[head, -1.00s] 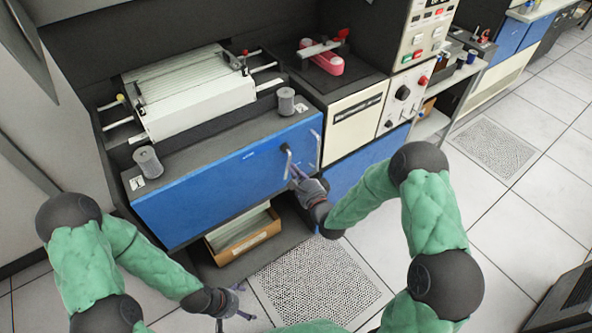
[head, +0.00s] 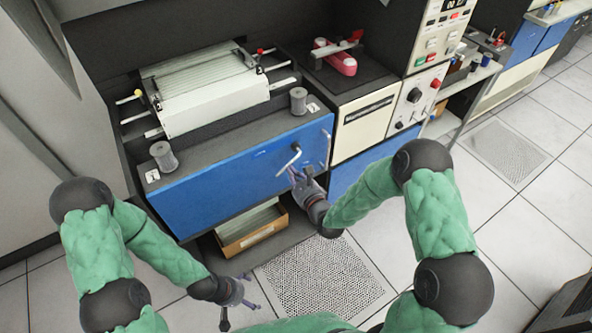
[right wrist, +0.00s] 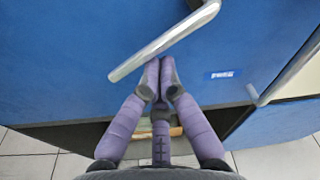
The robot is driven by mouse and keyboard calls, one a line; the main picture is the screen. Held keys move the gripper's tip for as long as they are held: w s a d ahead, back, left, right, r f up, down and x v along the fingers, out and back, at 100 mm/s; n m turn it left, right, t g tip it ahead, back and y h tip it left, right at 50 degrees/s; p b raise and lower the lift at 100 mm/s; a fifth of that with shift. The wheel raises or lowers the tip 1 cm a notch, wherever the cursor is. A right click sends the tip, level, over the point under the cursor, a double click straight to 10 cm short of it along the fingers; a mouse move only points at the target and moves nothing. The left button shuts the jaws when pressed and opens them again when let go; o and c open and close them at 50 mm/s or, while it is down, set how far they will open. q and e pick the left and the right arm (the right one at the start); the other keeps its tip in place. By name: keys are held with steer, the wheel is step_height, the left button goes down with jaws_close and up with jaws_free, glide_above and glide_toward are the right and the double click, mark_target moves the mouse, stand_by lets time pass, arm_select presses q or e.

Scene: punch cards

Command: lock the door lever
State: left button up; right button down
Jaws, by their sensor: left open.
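The door lever (head: 288,160) is a silver bar on the front of a blue door panel (head: 230,182). It slants from upper right to lower left in the head view, and its bar (right wrist: 165,42) also slants in the right wrist view. My right gripper (head: 294,174) is just below the lever. In the right wrist view its purple fingers (right wrist: 160,75) are together with nothing visible between them, their tips at the bar's lower edge. I cannot tell whether they touch it. My left gripper (head: 238,299) is open and empty, low over the floor.
A second silver handle (head: 326,150) is at the panel's right end. A cardboard box (head: 250,240) of cards sits below the panel. A card machine (head: 205,95) and two grey cylinders (head: 163,155) are on top. Tiled floor (head: 430,245) is free to the right.

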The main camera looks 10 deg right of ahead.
arm_select(q)
steer(key=shift+r+p, duration=0.35)
steer(key=shift+r, duration=0.1)
arm_select(e)
steer(key=shift+s+a+r, duration=0.15)
steer(key=shift+a+r, duration=0.25)
steer(key=shift+r, duration=0.25)
steer(key=shift+s+a+r, duration=0.15)
steer(key=shift+a+r, duration=0.25)
steer(key=shift+r, duration=0.3)
steer(key=f+b, duration=0.4)
steer(key=shift+w+a+f, duration=0.2)
steer(key=shift+w, duration=0.2)
arm_select(q)
steer(key=shift+s+d+f+p, duration=0.1)
steer(key=shift+s+f+p, duration=0.55)
steer(key=shift+p, duration=0.6)
arm_select(e)
steer(key=v, duration=1)
steer(key=shift+d+r, duration=0.35)
arm_select(q)
steer(key=shift+w+f, duration=0.1)
